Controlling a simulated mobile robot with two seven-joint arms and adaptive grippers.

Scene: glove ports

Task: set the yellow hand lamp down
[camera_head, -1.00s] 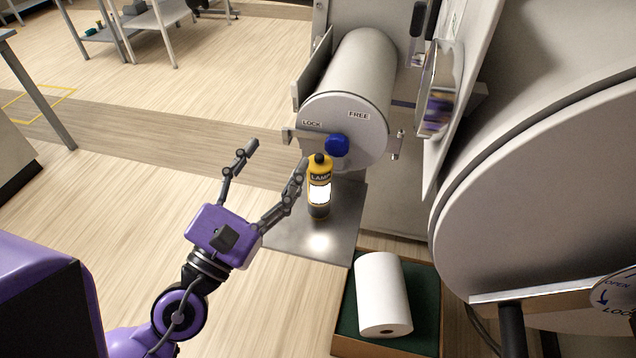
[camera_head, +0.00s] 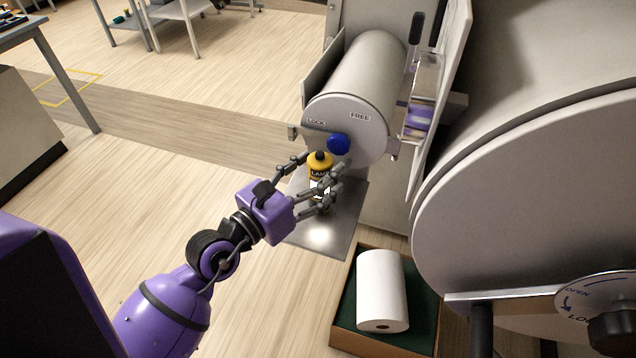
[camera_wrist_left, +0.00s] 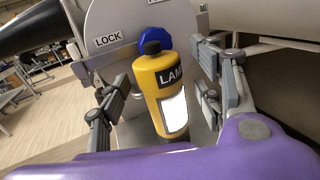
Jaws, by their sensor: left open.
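The yellow hand lamp (camera_head: 319,164) has a black cap, a "LAMP" label and a lit white panel. It stands upright on a grey metal shelf (camera_head: 345,225) below the round end of a cylinder. My left gripper (camera_head: 322,172) is open, with its fingers on either side of the lamp. In the left wrist view the lamp (camera_wrist_left: 163,88) stands between the spread fingers, with gaps visible at both sides. The lamp's lower part is partly hidden by the fingers in the head view. My right gripper is not in view.
The cylinder (camera_head: 345,120) carries a blue knob (camera_head: 338,144) and LOCK and FREE marks just behind the lamp. A box (camera_head: 344,338) with a white roll (camera_head: 381,290) sits below the shelf. A large round door (camera_head: 530,200) fills the right. Open floor lies left.

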